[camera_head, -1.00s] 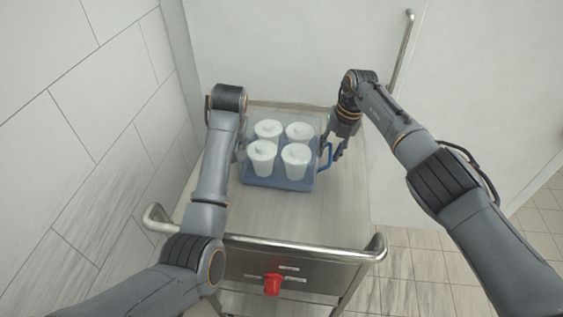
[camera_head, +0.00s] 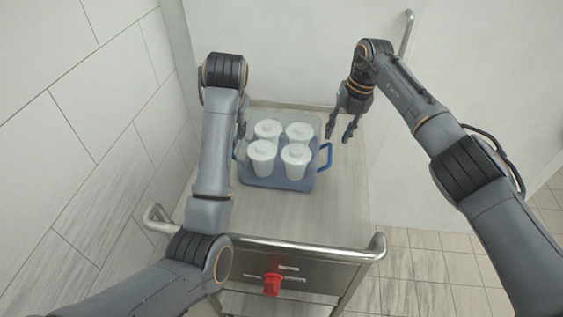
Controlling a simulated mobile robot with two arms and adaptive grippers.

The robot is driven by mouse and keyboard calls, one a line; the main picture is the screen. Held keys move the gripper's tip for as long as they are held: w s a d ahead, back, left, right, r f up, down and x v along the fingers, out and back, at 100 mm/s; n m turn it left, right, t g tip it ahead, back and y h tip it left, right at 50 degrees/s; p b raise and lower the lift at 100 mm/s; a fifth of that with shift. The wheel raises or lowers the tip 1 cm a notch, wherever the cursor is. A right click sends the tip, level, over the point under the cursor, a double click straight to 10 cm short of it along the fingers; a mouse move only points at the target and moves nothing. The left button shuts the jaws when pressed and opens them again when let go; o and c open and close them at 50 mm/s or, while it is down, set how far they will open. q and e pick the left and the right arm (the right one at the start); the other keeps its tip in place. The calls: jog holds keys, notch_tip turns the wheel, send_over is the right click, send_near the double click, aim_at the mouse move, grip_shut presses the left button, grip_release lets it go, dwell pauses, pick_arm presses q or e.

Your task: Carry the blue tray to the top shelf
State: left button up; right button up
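The blue tray (camera_head: 281,181) rests flat on the top shelf (camera_head: 287,217) of a metal cart. It carries several white lidded cups (camera_head: 264,151), all upright. Its right blue handle (camera_head: 326,157) is in full view, and its left handle (camera_head: 236,152) shows partly beside my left arm. My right gripper (camera_head: 339,135) is open and empty, just beyond and to the right of the right handle, apart from it. My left gripper (camera_head: 241,129) is mostly hidden behind its own arm; only a finger shows near the tray's left side, so its opening cannot be seen.
A tiled wall (camera_head: 80,150) stands close on the left, a white wall behind. The shelf in front of the tray is clear.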

jog(key=shift+d+r, duration=0.25)
jog(key=shift+r, duration=0.9)
jog(key=shift+d+r, duration=0.2)
jog(key=shift+r, duration=0.9)
